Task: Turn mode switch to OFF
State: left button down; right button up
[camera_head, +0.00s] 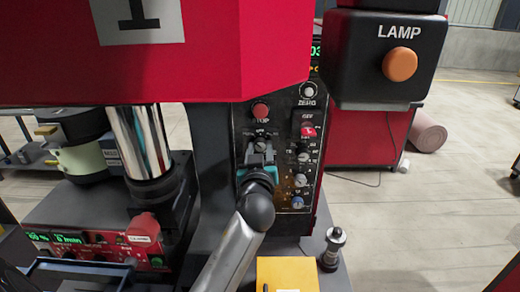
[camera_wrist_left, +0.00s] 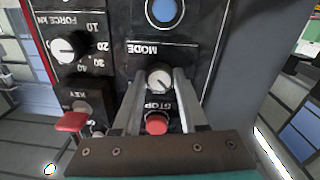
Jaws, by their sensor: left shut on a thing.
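The mode switch is a round pale knob (camera_wrist_left: 159,77) under the MODE lettering, which appears upside down in the left wrist view. My left gripper (camera_head: 261,151) reaches the dark control panel from below in the head view. Its two grey fingers stand on either side of the knob and are shut on it. In the head view the fingers partly hide the knob, and I cannot read its setting. The red STOP button (camera_head: 260,111) sits above the gripper; in the left wrist view it shows between the fingers (camera_wrist_left: 157,123). My right gripper is not in view.
A FORCE knob (camera_wrist_left: 67,47) and a red key switch (camera_wrist_left: 72,121) are close beside the fingers in the left wrist view. A blue button (camera_wrist_left: 163,10) is beyond the MODE label. A LAMP box (camera_head: 382,65) juts out at upper right. A yellow block (camera_head: 287,274) stands below the panel.

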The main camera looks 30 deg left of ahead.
pick_arm(q)
jog(key=shift+r+m, duration=0.1)
jog(key=shift+m, duration=0.3)
jog(key=m+p, duration=0.1)
jog(key=m, duration=0.2)
jog(key=shift+m+p, duration=0.3)
jog(key=shift+p, duration=0.1)
jog(key=shift+r+m+p, duration=0.1)
jog(key=shift+m+p, duration=0.7)
jog(key=shift+m, duration=1.4)
jog(key=shift+c, duration=2.2)
grip_release()
jog(key=shift+f, duration=0.2)
